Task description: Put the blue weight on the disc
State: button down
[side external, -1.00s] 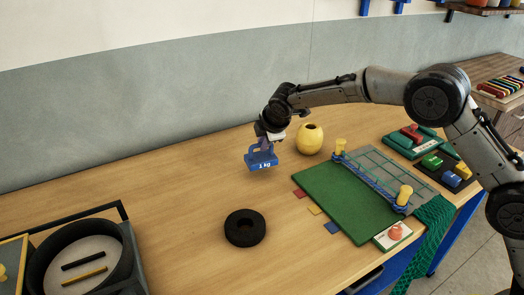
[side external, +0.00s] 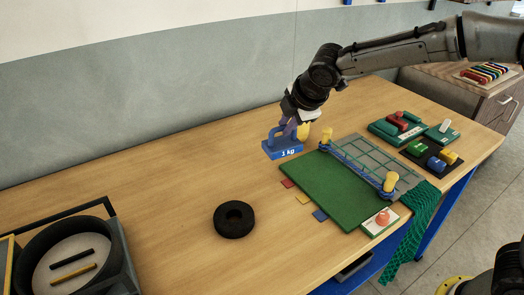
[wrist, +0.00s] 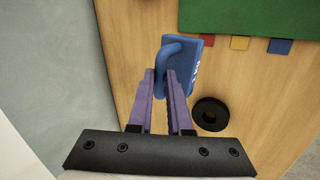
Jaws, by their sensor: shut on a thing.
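The blue weight (side external: 283,150), a block marked "1 kg" with a handle, hangs from my gripper (side external: 290,125) at the back middle of the table. In the wrist view the purple fingers (wrist: 163,75) are shut on the handle of the weight (wrist: 195,52). The weight looks raised, but its height above the table is hard to tell. The black disc (side external: 221,220), a thick ring with a hole, lies flat and bare on the table, nearer the camera and left of the weight. It also shows in the wrist view (wrist: 201,113), apart from the weight.
A green mat (side external: 330,187) with a net frame lies to the right. A round black container (side external: 35,272) stands at the front left. The wood around the disc is clear.

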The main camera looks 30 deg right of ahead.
jog(key=s+a+r+n+y, duration=0.25)
jog(key=s+a, duration=0.25)
jog(key=s, duration=0.3)
jog(key=s+a+r+n+y, duration=0.1)
jog(key=s+a+n, duration=0.25)
jog(key=s, duration=0.45)
jog(key=shift+w+a+f, duration=1.3)
jog(key=shift+w+f, duration=0.7)
jog(key=shift+f, duration=0.1)
jog(key=shift+w+a+f, duration=1.35)
jog(key=shift+w+f, duration=0.6)
jog(key=shift+f, duration=0.2)
jog(key=shift+w+a+f, duration=1.3)
jog(key=shift+w+f, duration=0.7)
jog(key=shift+f, duration=0.1)
jog(key=shift+f, duration=0.15)
jog(key=c, duration=0.8)
grip_release()
jog(key=shift+s+d+f, duration=0.1)
jog(key=shift+f, duration=0.1)
jog(key=shift+c, duration=0.2)
jog(key=shift+r, duration=0.1)
